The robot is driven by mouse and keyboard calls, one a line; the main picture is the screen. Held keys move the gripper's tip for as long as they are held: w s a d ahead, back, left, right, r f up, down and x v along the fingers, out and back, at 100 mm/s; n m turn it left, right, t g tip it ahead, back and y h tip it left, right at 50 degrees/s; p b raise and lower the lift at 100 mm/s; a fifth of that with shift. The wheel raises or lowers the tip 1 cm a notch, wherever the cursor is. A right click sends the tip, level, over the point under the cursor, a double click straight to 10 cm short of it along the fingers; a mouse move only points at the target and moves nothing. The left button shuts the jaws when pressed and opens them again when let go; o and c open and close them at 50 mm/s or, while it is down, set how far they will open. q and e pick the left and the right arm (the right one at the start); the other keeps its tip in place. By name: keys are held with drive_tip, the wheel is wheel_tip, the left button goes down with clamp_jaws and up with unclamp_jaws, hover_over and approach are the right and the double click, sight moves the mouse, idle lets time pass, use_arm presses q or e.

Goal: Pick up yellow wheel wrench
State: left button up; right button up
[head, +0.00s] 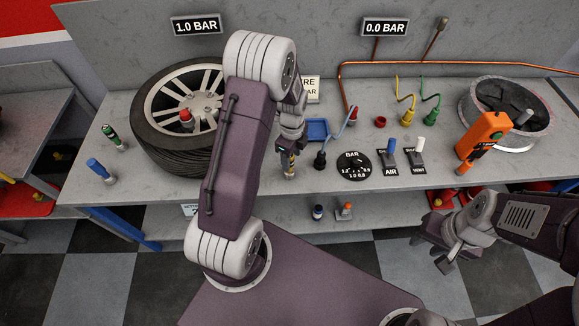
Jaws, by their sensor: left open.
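A small upright tool with a yellow and dark band (289,164) stands on the grey bench, just below my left gripper; it may be the yellow wheel wrench, but its upper part is hidden. My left gripper (290,148) is open and points down right over this tool. I cannot tell whether its fingers are around the tool or above it. My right gripper (440,254) hangs low in front of the bench at the right, away from the tools. Its finger gap is unclear.
A tyre on a rim (165,150) lies left of my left arm. A blue tray (318,130), a black BAR dial (354,165) and a dark connector (320,160) are close on the right.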

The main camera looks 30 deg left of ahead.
use_arm(q)
drive_tip(key=shift+s+a+f, duration=0.1)
drive_tip(key=shift+a+f, duration=0.05)
drive_tip(key=shift+f, duration=0.3)
drive_tip(key=f, duration=0.4)
drive_tip(key=shift+a+f+p, duration=0.2)
drive_tip(key=shift+f+p, duration=0.1)
drive_tip(key=shift+p, duration=0.1)
clamp_jaws()
